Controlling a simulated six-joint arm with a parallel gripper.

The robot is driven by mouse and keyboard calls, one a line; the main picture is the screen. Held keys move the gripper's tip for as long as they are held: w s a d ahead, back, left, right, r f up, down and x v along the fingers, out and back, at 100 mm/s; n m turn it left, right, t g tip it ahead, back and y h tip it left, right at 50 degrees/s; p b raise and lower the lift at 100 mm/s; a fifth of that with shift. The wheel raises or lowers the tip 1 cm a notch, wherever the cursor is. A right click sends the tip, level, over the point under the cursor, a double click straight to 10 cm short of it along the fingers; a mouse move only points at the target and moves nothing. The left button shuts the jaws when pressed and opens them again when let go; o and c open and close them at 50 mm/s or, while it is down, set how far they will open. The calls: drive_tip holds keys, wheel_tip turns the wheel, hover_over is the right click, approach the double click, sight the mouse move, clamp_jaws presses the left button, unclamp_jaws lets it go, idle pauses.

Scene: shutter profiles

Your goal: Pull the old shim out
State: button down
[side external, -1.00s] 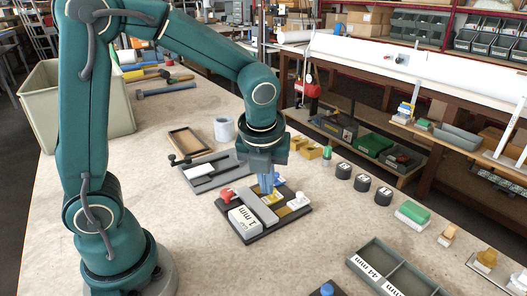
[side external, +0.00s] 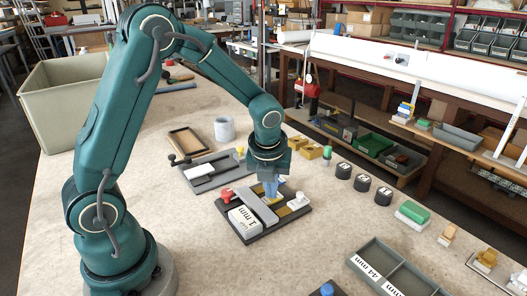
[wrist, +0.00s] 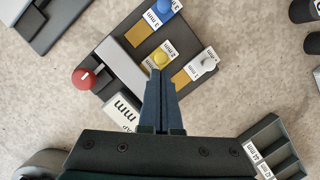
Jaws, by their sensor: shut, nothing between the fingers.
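My gripper (wrist: 161,80) is shut and empty, pointing down over a dark shim rack (side external: 245,238). In the wrist view its tips are right by a yellow knob (wrist: 159,58); whether they touch it I cannot tell. The rack also carries a red knob (wrist: 84,77), a blue knob (wrist: 163,7) and a grey-white knob (wrist: 207,62), with mm labels. A dark fixture (side external: 203,186) behind the rack holds a white block (side external: 198,171) and shows a yellow knob (side external: 240,151). Which piece is the old shim I cannot tell.
A grey divided tray (side external: 392,268) with mm labels is at the front right. Several black round pieces (side external: 363,183) and a green-topped block (side external: 413,212) stand to the right. A wooden tray (side external: 187,141) and a pale cup (side external: 224,129) are behind. The bench front is mostly clear.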

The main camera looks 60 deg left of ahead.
drive_tip(key=shift+w, duration=2.55)
drive_tip(key=s+d, duration=0.1)
drive_tip(key=s+d+r, duration=0.1)
drive_tip(key=s+d, duration=0.1)
drive_tip(key=shift+d, duration=0.1)
drive_tip(key=v, duration=0.9)
drive_tip(key=shift+r, duration=0.4)
